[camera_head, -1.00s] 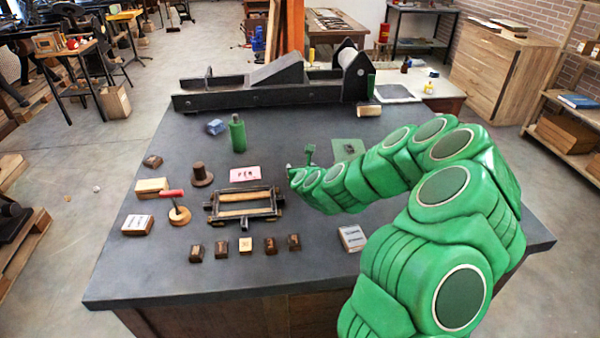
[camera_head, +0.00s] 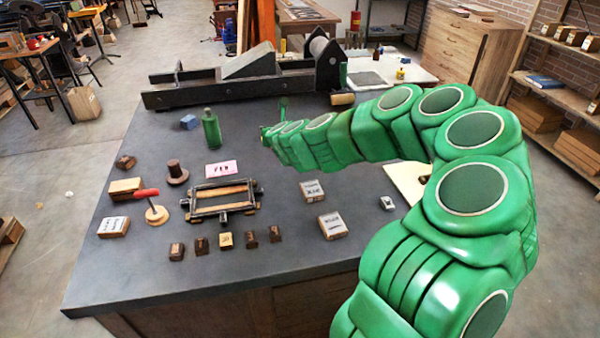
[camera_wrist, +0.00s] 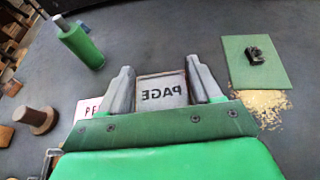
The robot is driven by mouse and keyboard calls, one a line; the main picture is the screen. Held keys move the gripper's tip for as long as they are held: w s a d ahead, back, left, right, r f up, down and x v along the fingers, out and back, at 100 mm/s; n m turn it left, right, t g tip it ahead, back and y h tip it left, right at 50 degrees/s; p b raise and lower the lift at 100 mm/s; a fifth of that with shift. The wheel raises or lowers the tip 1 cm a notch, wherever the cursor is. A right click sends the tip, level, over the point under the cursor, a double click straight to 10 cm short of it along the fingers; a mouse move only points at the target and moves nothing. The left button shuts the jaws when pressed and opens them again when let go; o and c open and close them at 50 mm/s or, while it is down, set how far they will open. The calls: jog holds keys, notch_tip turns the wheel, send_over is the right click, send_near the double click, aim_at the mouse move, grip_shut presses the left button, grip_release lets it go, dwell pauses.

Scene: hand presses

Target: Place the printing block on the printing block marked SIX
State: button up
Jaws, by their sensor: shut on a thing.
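My gripper (camera_wrist: 160,74) is shut on a printing block (camera_wrist: 163,98) with a pale face that reads PAGE in mirror writing. The block sits between the two grey fingers, above the dark table top. In the head view my gripper (camera_head: 270,133) is above the table's middle, and I cannot make out the held block there. A block with a short dark label (camera_head: 311,190) lies to the right of the metal frame; it looks like the one marked SIX, but the letters are small. A second labelled block (camera_head: 333,226) lies nearer the front edge.
Several small blocks (camera_head: 225,240) lie in a row before the metal frame (camera_head: 222,201). A green pad (camera_wrist: 255,68) holds a dark piece. A press (camera_head: 250,80) spans the back.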

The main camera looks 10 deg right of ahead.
notch_tip(320, 180, up, 9)
jog(key=shift+f, duration=0.15)
jog(key=shift+s+d+f+n+y, duration=0.3)
jog(key=shift+s+n+y, duration=0.1)
jog(key=shift+y, duration=0.2)
jog(key=shift+s+d+f+n+g+y, duration=0.15)
jog(key=shift+s+d+n+y, duration=0.1)
jog(key=shift+s+n+y, duration=0.2)
jog(key=shift+s+d+f+n+g+y, duration=0.15)
jog(key=shift+s+d+n+y, duration=0.05)
jog(key=shift+s+n+y, duration=0.25)
jog(key=s+d+r+n+g+y, duration=0.15)
jog(key=s+n+g+y, duration=0.3)
jog(key=s, duration=0.75)
jog(key=s+d+f+n+g+y, duration=0.1)
jog(key=s+d+n+g+y, duration=0.35)
jog(key=s, duration=0.85)
jog(key=n+t, duration=0.1)
jog(key=n, duration=0.1)
send_over(306, 187)
jog(key=f, duration=1.3)
jog(key=shift+s+a+f, duration=0.1)
jog(key=shift+s+f, duration=0.15)
jog(key=shift+f, duration=0.15)
jog(key=shift+w+f, duration=0.35)
jog(key=shift+f, duration=1.55)
